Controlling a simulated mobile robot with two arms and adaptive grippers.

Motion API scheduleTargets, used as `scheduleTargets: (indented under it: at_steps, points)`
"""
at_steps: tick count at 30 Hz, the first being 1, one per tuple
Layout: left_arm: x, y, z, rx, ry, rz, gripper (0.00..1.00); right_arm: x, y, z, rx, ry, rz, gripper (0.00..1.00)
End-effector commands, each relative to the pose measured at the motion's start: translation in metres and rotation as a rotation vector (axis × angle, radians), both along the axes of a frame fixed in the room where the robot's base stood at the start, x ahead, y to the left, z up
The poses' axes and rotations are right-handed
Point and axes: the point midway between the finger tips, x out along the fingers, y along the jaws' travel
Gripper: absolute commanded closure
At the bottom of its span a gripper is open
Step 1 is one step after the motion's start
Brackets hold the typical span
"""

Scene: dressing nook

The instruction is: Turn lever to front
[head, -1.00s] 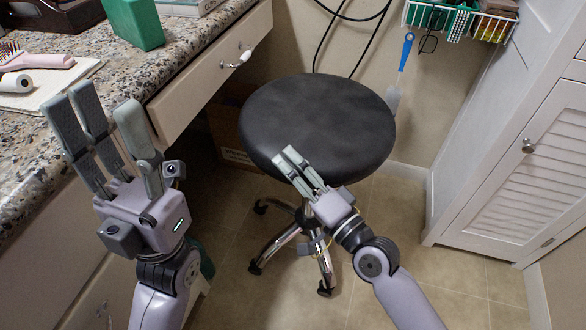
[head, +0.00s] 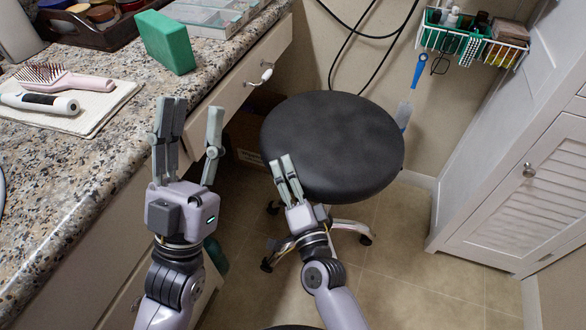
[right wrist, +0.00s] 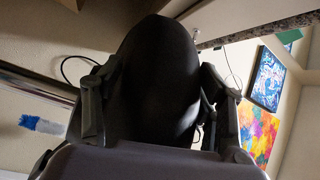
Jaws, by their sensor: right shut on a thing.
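A round black stool seat (head: 332,140) stands in the middle of the head view on chrome legs with casters. My right gripper (head: 280,166) is at the seat's near left edge and is shut on it. In the right wrist view the dark seat (right wrist: 158,75) lies between the two fingers. No lever can be made out clearly; the space under the seat is mostly hidden. My left gripper (head: 191,115) is open and empty, fingers up, beside the counter's front edge.
The granite counter (head: 120,165) at left holds a pink brush (head: 65,78), a white-and-black tool (head: 38,103) and a green block (head: 165,42). A wire basket (head: 478,42) and a louvred white cabinet (head: 525,195) are at right.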

Motion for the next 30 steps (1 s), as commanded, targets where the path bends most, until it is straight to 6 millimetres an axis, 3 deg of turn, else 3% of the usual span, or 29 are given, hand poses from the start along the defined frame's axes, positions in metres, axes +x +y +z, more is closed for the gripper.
scheduleTargets:
  at_steps: [6, 17, 18, 30]
  points:
    - [0.025, -0.003, -0.020, 0.052, 0.171, 0.010, 0.60, 0.001, -0.003, -0.003, -0.011, 0.004, -0.052, 0.85]
    - [0.029, -0.004, -0.025, 0.060, 0.198, 0.011, 0.60, 0.000, -0.003, -0.005, -0.015, 0.005, -0.057, 0.85]
    - [0.029, -0.004, -0.025, 0.060, 0.198, 0.011, 0.60, 0.000, -0.003, -0.005, -0.015, 0.006, -0.058, 0.35]
    - [0.028, -0.004, -0.025, 0.059, 0.196, 0.013, 0.60, 0.000, -0.001, -0.003, -0.007, 0.003, -0.056, 0.11]
